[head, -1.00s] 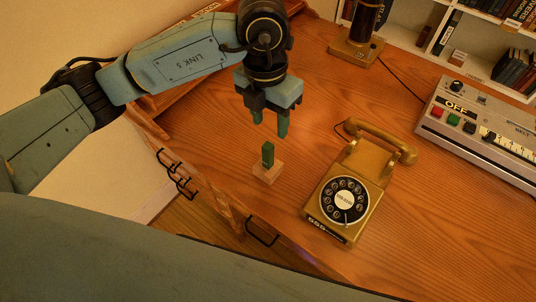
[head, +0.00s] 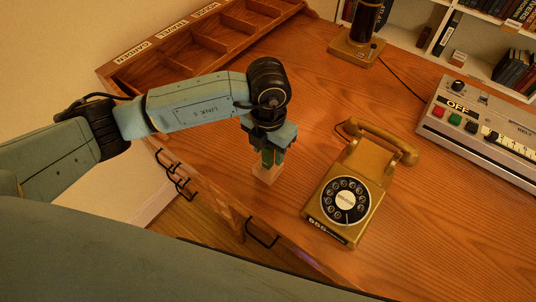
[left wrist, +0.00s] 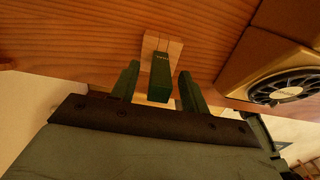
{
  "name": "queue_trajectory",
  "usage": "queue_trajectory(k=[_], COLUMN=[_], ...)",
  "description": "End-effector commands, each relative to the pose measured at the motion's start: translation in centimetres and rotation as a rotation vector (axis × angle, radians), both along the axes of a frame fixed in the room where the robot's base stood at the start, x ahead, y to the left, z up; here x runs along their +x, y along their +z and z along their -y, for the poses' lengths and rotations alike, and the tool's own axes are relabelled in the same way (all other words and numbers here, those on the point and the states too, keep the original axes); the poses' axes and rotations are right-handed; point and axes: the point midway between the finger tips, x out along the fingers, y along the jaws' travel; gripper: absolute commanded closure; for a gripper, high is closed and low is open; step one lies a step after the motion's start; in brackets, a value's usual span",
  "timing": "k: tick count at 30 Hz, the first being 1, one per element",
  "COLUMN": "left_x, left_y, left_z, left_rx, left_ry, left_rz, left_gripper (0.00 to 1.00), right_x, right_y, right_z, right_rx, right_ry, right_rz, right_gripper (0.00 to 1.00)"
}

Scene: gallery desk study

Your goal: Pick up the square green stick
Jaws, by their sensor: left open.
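The square green stick (left wrist: 159,78) stands upright in a small light wooden block (head: 266,174) near the desk's front edge. In the left wrist view the block (left wrist: 150,44) shows behind the stick. My left gripper (head: 270,158) is directly above the block, pointing down, with its fingers around the stick. In the left wrist view my left gripper (left wrist: 158,72) is open, one finger on each side of the stick, with a visible gap on both sides. In the head view the fingers mostly hide the stick. My right gripper is not in view.
A yellow rotary telephone (head: 345,199) stands just right of the block. A labelled wooden compartment tray (head: 190,62) lies at the back left. A grey device with coloured buttons (head: 480,125) is at the right, and a brass-based post (head: 356,52) at the back. Bare desk lies behind the phone.

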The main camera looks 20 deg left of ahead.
Motion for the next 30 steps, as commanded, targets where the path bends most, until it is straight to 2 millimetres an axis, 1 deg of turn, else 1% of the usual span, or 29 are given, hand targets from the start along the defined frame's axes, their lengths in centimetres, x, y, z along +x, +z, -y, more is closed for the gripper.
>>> queue_trajectory(k=[1,3,9,11,18,20,26,29,30], left_x=[-0.1,0.0,0.0,0.0,0.0,0.0,0.0,0.1,0.1], left_y=[-0.9,-1.4,-1.4,-1.4,-1.4,-1.4,-1.3,-0.7,-0.2], left_z=[-0.1,0.0,0.0,0.0,0.0,0.0,0.0,0.0,0.0], left_rx=[0.002,0.000,0.001,0.001,0.000,0.000,0.000,0.000,0.000], left_ry=[0.001,0.001,0.000,0.000,0.000,0.000,0.001,0.001,0.000], left_rz=[-0.002,0.000,0.001,0.001,0.001,0.001,0.001,0.003,0.004], left_gripper=[0.55,0.55,0.55,0.61,0.93,1.00,1.00,1.00,1.00], right_x=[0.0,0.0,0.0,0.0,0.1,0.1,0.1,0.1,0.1], right_y=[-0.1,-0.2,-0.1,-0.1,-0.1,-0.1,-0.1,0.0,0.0], right_z=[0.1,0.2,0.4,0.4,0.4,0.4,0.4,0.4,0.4], right_rx=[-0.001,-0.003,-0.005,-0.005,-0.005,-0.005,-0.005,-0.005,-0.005], right_ry=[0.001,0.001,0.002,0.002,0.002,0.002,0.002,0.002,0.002], right_rz=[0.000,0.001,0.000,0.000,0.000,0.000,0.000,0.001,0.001], right_gripper=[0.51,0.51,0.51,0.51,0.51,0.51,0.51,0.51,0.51])
